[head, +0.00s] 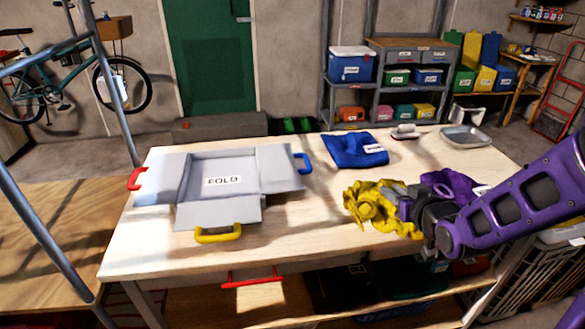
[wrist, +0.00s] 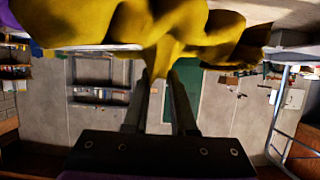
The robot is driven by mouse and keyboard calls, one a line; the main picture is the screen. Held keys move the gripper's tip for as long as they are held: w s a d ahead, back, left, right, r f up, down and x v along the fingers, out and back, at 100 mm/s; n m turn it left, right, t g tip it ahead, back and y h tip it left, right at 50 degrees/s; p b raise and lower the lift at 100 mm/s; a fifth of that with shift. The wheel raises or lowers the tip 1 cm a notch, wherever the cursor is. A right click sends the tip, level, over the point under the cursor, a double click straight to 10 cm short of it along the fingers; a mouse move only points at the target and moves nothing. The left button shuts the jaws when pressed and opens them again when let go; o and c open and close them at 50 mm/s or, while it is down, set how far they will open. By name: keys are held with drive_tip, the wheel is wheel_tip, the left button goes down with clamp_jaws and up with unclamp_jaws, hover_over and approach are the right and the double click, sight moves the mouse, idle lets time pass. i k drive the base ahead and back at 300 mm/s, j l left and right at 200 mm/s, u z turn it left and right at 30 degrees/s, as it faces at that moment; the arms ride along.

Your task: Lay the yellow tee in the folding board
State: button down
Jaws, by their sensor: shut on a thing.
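The yellow tee (head: 372,208) is a crumpled bundle at the right part of the table in the head view. My gripper (head: 400,200) is shut on it from the right. In the wrist view the tee (wrist: 165,30) hangs across the top, pinched at the fingertips of my gripper (wrist: 160,75). I cannot tell whether its lower edge touches the table. The grey folding board (head: 205,165) lies open on the left half of the table, its FOLD panel bare. It has red, blue and yellow handles. The tee is right of the board, apart from it.
A blue folded cloth (head: 352,150) with a label lies behind the tee. A purple cloth (head: 450,186) lies partly behind my arm. A metal tray (head: 466,137) and a small brush-like item (head: 404,131) are at the back right. Bare tabletop (head: 300,215) separates board and tee.

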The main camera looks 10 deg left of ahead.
sight(223, 180)
drive_tip(key=k+l+u, duration=0.15)
drive_tip(key=u, duration=0.2)
drive_tip(key=k+u, duration=0.15)
drive_tip(key=u, duration=0.2)
drive_tip(key=i+j+u, duration=0.2)
drive_tip(key=u, duration=0.2)
drive_tip(key=i, duration=0.05)
